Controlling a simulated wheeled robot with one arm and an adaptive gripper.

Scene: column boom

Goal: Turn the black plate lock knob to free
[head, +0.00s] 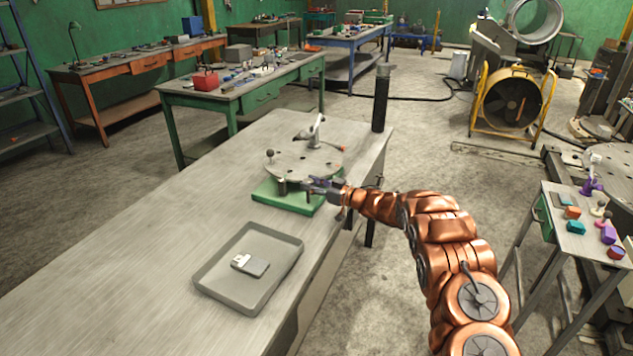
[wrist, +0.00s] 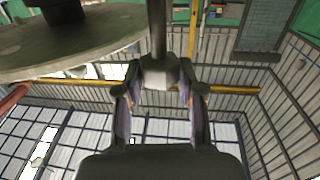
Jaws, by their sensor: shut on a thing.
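The round grey plate (head: 305,163) sits over a green base (head: 290,199) on the long bench. My gripper (head: 310,184) is at the plate's near edge. In the wrist view, my gripper (wrist: 158,88) has its two fingers on either side of a dark grey block at the end of a straight stem, which I take to be the plate lock knob (wrist: 158,72). The plate (wrist: 70,45) is apart from the fingers, at upper left there. The knob is mostly hidden by my gripper in the head view. I cannot tell its turned position.
A ball-topped pin (head: 270,154) and a lever with a red end (head: 318,130) stand up at the plate. A black post (head: 381,100) rises at the bench's far corner. A grey tray (head: 214,277) holds a small grey-and-white item (head: 250,265). The bench's left part is clear.

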